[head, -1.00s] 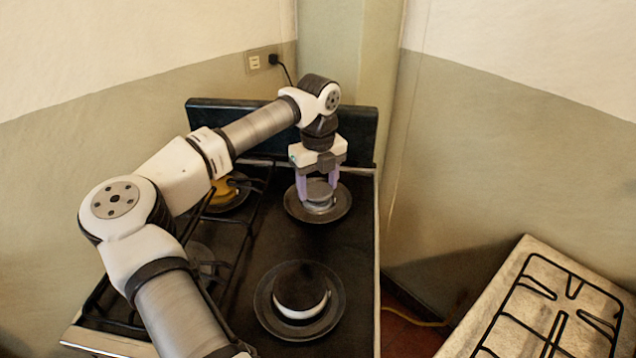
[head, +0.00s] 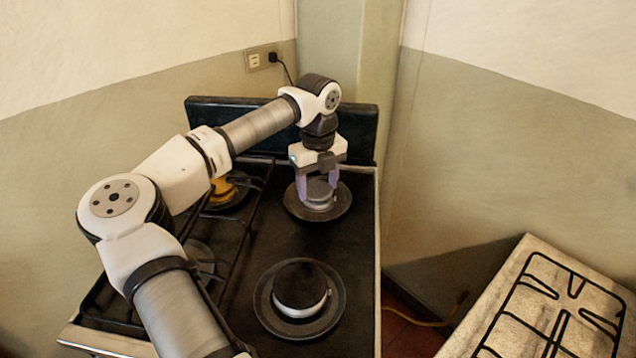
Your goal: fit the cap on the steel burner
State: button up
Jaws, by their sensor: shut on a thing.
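The steel burner (head: 319,204) sits in a dark round bowl (head: 339,210) at the back right of the stove. A grey cap (head: 319,187) is at the top of this burner, between the purple fingers of my gripper (head: 318,190). My gripper points straight down and is shut on the cap. The cap looks level and touching or very close to the burner; I cannot tell if it is fully seated. The fingers hide the cap's sides.
A front burner with a black cap (head: 300,280) stands in its own bowl. A yellowish burner (head: 222,190) sits at the back left beside a black grate (head: 232,235) on the stove. Another grate (head: 560,310) lies on a pale surface at right. The stove's backguard (head: 360,130) rises behind.

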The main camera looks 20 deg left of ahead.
dwell(0.4)
jog(key=o, duration=1.4)
jog(key=shift+r+p, duration=1.75)
jog(key=shift+r, duration=1.7)
